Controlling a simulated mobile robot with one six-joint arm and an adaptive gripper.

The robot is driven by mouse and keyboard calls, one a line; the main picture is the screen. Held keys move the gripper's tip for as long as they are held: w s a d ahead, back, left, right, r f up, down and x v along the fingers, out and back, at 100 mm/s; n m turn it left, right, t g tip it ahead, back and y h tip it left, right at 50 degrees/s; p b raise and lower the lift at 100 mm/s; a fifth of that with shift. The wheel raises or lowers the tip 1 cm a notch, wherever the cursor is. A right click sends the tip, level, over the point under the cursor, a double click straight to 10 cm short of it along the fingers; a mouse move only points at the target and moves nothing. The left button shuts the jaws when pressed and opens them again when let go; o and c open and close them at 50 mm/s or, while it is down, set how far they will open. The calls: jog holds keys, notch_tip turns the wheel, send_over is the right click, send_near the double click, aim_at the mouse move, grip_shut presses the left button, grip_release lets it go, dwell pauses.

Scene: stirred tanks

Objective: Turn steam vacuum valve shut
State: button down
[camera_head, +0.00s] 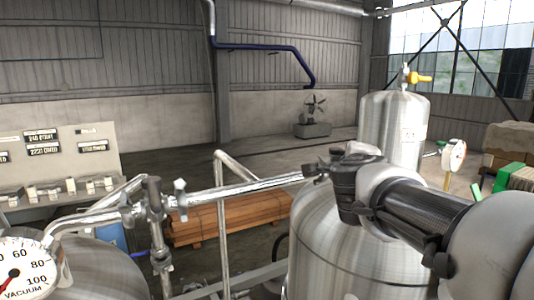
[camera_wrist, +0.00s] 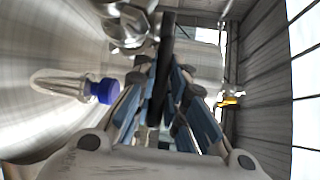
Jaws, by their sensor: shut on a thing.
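My gripper (camera_head: 318,170) is at the right end of a shiny horizontal pipe (camera_head: 250,187) in the head view, above the large steel tank (camera_head: 335,240). In the wrist view my gripper (camera_wrist: 163,75) has its blue-grey fingers closed around a dark upright bar (camera_wrist: 168,35), which looks like the valve's handle. Shiny steel fittings (camera_wrist: 128,28) sit just left of the bar. The valve body is mostly hidden by my gripper in the head view, and how far the valve is turned cannot be told.
A vacuum gauge (camera_head: 22,272) and upright pipe fittings (camera_head: 155,215) stand at the left. A smaller tank (camera_head: 393,125) with a yellow-handled valve (camera_head: 418,77) stands behind. A blue-capped clear part (camera_wrist: 103,91) is left of the fingers in the wrist view. Wooden planks (camera_head: 215,215) lie on the floor.

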jog(key=c, duration=1.9)
grip_release()
jog(key=shift+s, duration=0.1)
jog(key=v, duration=1.2)
jog(key=s+a+f+n+g+y+b, duration=0.1)
jog(key=s+a+f+n+y+b, duration=0.2)
jog(key=a+f+n+y+b, duration=0.45)
jog(key=s+a+f+n+g+y+b, duration=0.1)
jog(key=s+a+f+n+y+b, duration=0.3)
jog(key=f+n, duration=0.75)
jog(key=s+d+f+n+g+h+b, duration=0.1)
jog(key=s+d+f+g, duration=0.1)
jog(key=s+f, duration=0.3)
jog(key=s+d+f+n+g+h+b, duration=0.2)
jog(key=s+f, duration=0.3)
jog(key=f, duration=0.6)
jog(key=s+d+f+n+g+h+b, duration=0.1)
jog(key=s+f+g, duration=0.3)
jog(key=f, duration=0.5)
jog(key=shift+s+d+n+g+h, duration=0.3)
jog(key=shift+s+d+n+h, duration=0.25)
jog(key=shift+h, duration=0.1)
